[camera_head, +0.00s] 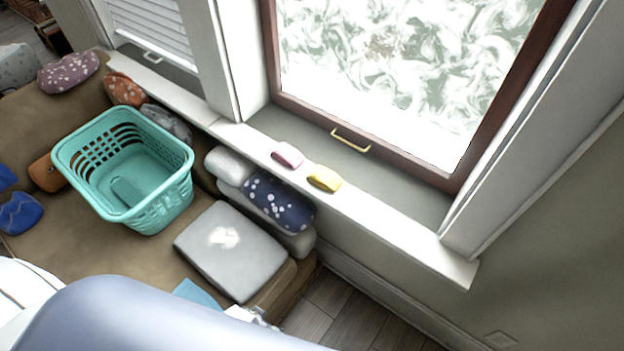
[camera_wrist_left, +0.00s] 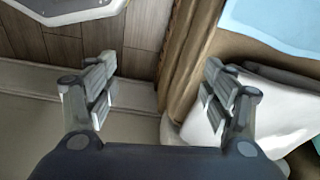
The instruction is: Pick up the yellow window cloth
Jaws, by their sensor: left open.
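The yellow window cloth (camera_head: 324,178) lies folded on the white window sill (camera_head: 393,228), below the window, in the head view. A pink cloth (camera_head: 288,155) lies just to its left on the same sill. My left gripper (camera_wrist_left: 158,82) is open and empty in the left wrist view, with wooden floor and a brown wooden edge showing between its fingers. The yellow cloth is not in the left wrist view. No gripper shows in the head view; a pale part of my own body covers the bottom left.
A teal laundry basket (camera_head: 124,170) stands on the brown couch (camera_head: 75,255). A grey cushion (camera_head: 231,250) and a dark blue dotted pillow (camera_head: 278,203) lie between it and the sill. The window's brass handle (camera_head: 350,140) is behind the cloth. The sill right of the cloth is clear.

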